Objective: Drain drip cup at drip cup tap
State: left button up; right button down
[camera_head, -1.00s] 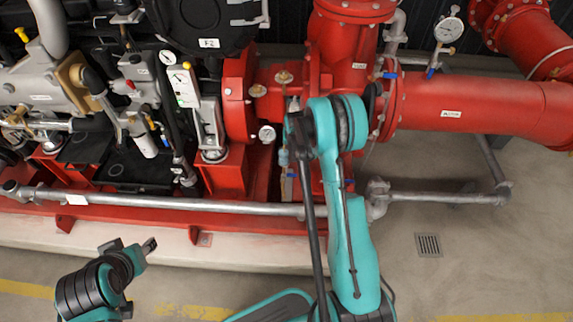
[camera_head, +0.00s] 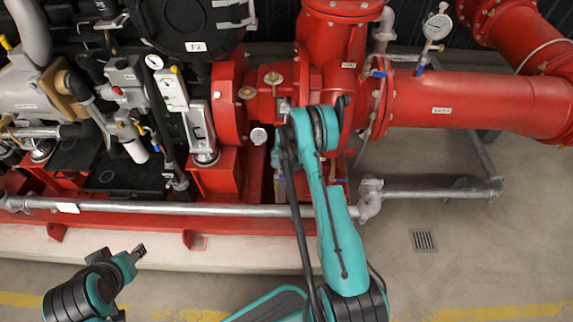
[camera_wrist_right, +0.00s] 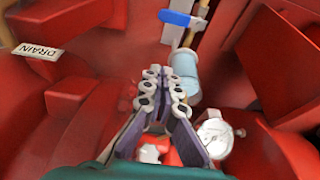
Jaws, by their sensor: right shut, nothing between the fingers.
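In the right wrist view a tap with a blue lever (camera_wrist_right: 180,18) sits on a thin brass-coloured pipe. A pale blue cylinder (camera_wrist_right: 185,66), which looks like the drip cup, is just below it. My right gripper (camera_wrist_right: 164,88) is shut and empty, its tips pointing up toward the cylinder and overlapping its lower edge in the picture. I cannot tell whether they touch. In the head view a pale blue part (camera_head: 276,156) shows beside my right arm, which hides the right gripper. My left gripper (camera_head: 139,250) is low at the left, away from the pump; its jaw opening is unclear.
A small gauge (camera_wrist_right: 215,137) is right of the gripper. A grey horizontal pipe (camera_head: 240,208) runs along the front of the red base. The floor around the grate (camera_head: 424,241) is clear.

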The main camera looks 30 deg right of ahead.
aim_at(282, 176)
notch_tip(282, 176, down, 9)
jog(key=b, duration=0.5)
jog(key=shift+s+a, duration=0.2)
jog(key=shift+s, duration=0.15)
jog(key=shift+a, duration=0.1)
